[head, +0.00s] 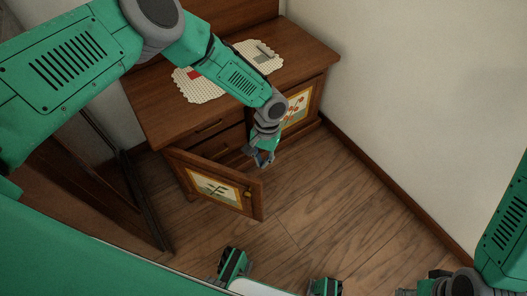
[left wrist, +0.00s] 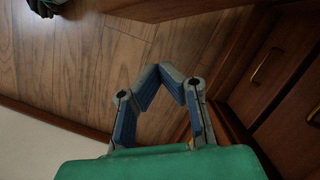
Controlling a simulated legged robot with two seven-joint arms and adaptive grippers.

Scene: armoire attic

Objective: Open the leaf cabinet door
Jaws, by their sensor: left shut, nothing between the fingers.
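The leaf cabinet door (head: 188,166) is on the left front of a low brown wooden cabinet in the head view. It has a pale panel with a green leaf picture and a small knob near its free edge. It stands swung well out from the cabinet.
A second door (head: 297,108) with a red-and-orange plant picture is closed at the cabinet's right. Lace doilies (head: 200,91) lie on the top. A pale wall (head: 420,90) bounds the right. Wooden floor (head: 320,210) in front is clear.

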